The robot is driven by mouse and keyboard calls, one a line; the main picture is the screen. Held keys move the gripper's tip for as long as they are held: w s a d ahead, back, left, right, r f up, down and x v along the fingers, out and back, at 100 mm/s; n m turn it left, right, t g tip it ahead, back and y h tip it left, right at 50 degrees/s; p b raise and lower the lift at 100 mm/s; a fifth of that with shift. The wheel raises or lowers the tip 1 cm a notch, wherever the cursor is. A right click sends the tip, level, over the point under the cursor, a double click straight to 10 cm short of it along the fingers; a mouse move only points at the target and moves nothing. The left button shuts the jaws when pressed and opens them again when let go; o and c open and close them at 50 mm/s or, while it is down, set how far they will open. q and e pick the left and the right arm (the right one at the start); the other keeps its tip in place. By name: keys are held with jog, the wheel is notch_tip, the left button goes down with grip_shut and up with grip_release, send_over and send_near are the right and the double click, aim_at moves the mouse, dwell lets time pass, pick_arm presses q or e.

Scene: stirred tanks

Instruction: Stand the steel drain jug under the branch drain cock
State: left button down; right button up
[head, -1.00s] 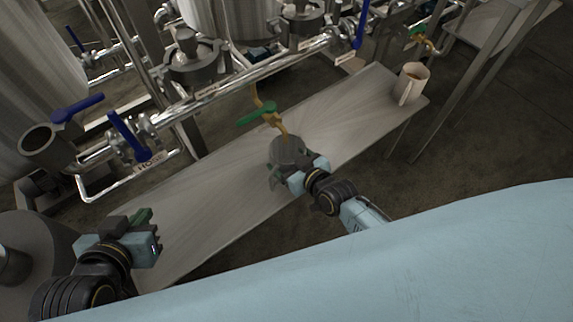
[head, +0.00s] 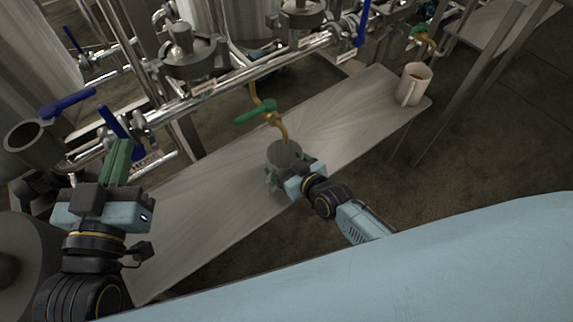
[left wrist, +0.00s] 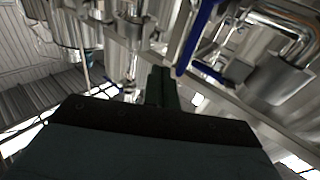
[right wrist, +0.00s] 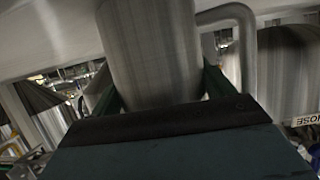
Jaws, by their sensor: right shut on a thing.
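The steel drain jug (head: 284,152) stands upright at the steel shelf, with its open mouth under the spout of the brass branch drain cock (head: 280,125) with a green lever. My right gripper (head: 281,178) is shut on the jug from the near side. The jug also fills the middle of the right wrist view (right wrist: 152,50), between the green fingers, with its handle at the right. I cannot tell whether the jug's base touches the shelf. My left gripper (head: 118,162) is raised at the left, pointing toward the pipes, and looks empty; its green fingers look close together.
The long steel shelf (head: 215,200) is bare along its left part. A beige mug (head: 413,84) stands at its far right end. A horizontal pipe with blue-lever valves (head: 112,122) runs behind the shelf. Another green-lever cock (head: 424,36) is at the upper right.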

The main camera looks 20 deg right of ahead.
pick_arm(q)
jog(key=shift+r, duration=0.15)
pick_arm(e)
jog(key=shift+f, duration=0.1)
jog(key=o, duration=1)
pick_arm(q)
jog(key=shift+r, duration=0.1)
